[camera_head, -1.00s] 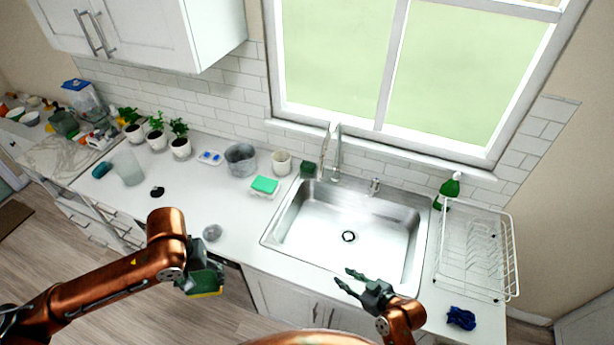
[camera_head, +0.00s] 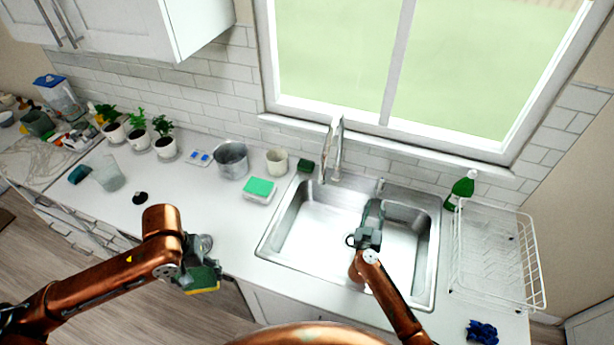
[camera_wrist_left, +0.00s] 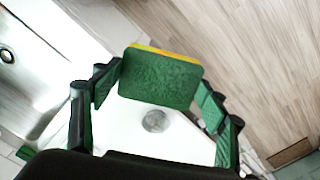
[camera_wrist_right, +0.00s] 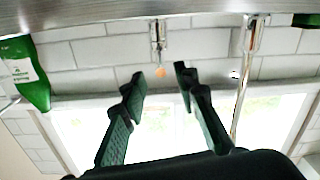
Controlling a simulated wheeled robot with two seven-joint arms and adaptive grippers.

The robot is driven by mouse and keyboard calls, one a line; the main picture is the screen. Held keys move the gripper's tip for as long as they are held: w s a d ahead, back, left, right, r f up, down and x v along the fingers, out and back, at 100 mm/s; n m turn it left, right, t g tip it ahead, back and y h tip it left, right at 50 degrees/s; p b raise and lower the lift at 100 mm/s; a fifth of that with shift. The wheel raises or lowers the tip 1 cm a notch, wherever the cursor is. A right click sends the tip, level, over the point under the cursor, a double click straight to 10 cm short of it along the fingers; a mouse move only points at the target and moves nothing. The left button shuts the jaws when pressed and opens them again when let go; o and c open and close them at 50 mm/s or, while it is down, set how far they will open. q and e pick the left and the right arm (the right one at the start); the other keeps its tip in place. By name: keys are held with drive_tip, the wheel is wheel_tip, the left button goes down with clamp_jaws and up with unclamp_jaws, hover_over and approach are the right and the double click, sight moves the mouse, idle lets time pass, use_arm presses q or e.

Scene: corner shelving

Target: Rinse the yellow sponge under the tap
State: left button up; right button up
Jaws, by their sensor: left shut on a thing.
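My left gripper (camera_head: 205,268) is shut on the yellow sponge (camera_head: 207,288), in front of the counter and left of the sink. In the left wrist view the sponge (camera_wrist_left: 160,78) shows its green scrubbing face and a thin yellow edge between the fingers. The tap (camera_head: 335,150) stands behind the sink (camera_head: 310,225); no water shows from it. My right gripper (camera_head: 374,212) is over the sink, pointing at a small metal handle (camera_head: 380,186) right of the tap. In the right wrist view its fingers are apart and empty, with the handle (camera_wrist_right: 158,40) beyond the tips.
A green-topped sponge (camera_head: 259,188) sits on the counter left of the sink, near a cup (camera_head: 277,161) and a metal pot (camera_head: 231,160). A green bottle (camera_head: 461,188) and a white dish rack (camera_head: 495,262) stand right of the sink. A blue cloth (camera_head: 482,331) lies in front.

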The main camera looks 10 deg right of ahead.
sight(380, 185)
use_arm(q)
wheel_tip(380, 185, down, 2)
drive_tip(key=shift+a+f+b, duration=0.1)
drive_tip(key=shift+b, duration=0.95)
use_arm(e)
drive_tip(key=x, duration=1.1)
drive_tip(key=shift+w+d, duration=0.1)
drive_tip(key=shift+w, duration=0.25)
drive_tip(key=shift+c, duration=0.5)
use_arm(q)
drive_tip(key=shift+s, duration=0.1)
use_arm(e)
drive_tip(key=c, duration=0.6)
drive_tip(key=shift+s+r, duration=0.1)
drive_tip(key=shift+r, duration=0.05)
clamp_jaws()
use_arm(q)
drive_tip(key=shift+s+a, duration=0.1)
drive_tip(key=shift+s, duration=0.05)
use_arm(e)
drive_tip(key=shift+r, duration=0.15)
drive_tip(key=shift+r, duration=0.1)
